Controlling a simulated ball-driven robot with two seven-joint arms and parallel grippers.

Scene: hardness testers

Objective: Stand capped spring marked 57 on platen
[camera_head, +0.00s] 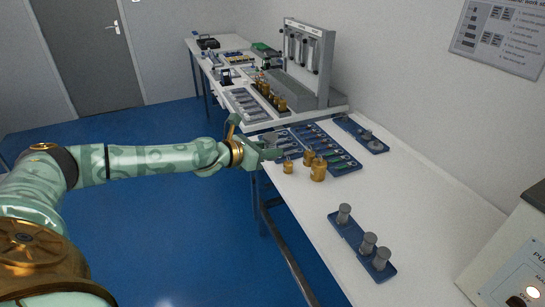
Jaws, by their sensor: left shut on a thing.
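My left gripper (268,150) reaches in from the left over the near edge of the long white bench, by a blue tool tray. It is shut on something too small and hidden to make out. Several grey capped cylinders, which may be the capped springs, stand upright on a blue holder in front: one at its far end (343,213), others at its near end (368,243). No marking 57 is readable. I cannot tell which thing is the platen. My right gripper is not in view.
Brass weights (318,171) stand just right of my left gripper, beside the blue tool tray (347,166). Another blue tray (360,134) lies behind. A grey test stand (328,68) rises further back. A panelled machine (515,270) is at the lower right. The bench between is clear.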

